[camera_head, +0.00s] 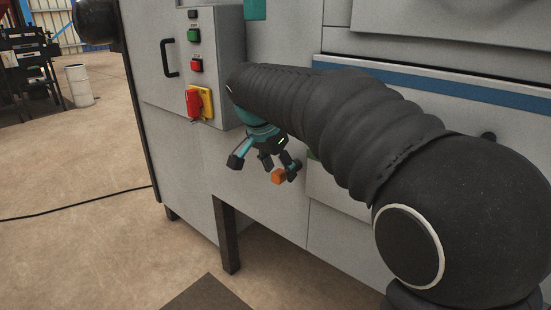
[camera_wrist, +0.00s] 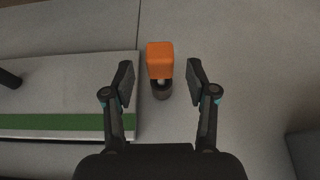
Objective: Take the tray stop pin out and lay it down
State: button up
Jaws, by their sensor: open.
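The stop pin has an orange block-shaped head (camera_wrist: 160,60) and sits in a dark round collar (camera_wrist: 161,90) on the grey machine front. In the wrist view it stands between the fingertips of my open gripper (camera_wrist: 159,78), with a gap on both sides. In the head view the orange head (camera_head: 278,176) shows just below the fingers of my gripper (camera_head: 263,164). A light-coloured bit of the shaft shows between head and collar; the rest is hidden.
A control box (camera_head: 217,65) with a red and yellow switch (camera_head: 200,103) is on the machine, left of my gripper. A dark machine leg (camera_head: 227,235) stands below. A black cable (camera_head: 75,205) crosses the open floor at left. A white drum (camera_head: 78,86) stands farther back.

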jog(key=shift+w+d+f, duration=0.1)
jog(key=shift+w+f, duration=0.05)
jog(key=shift+f, duration=0.25)
grip_shut()
jog(key=c, duration=0.7)
grip_release()
grip_shut()
jog(key=shift+s+a+b, duration=0.35)
jog(key=shift+s+a, duration=0.6)
jog(key=shift+s, duration=0.25)
jog(key=shift+s+a, duration=0.9)
jog(key=shift+s, duration=0.25)
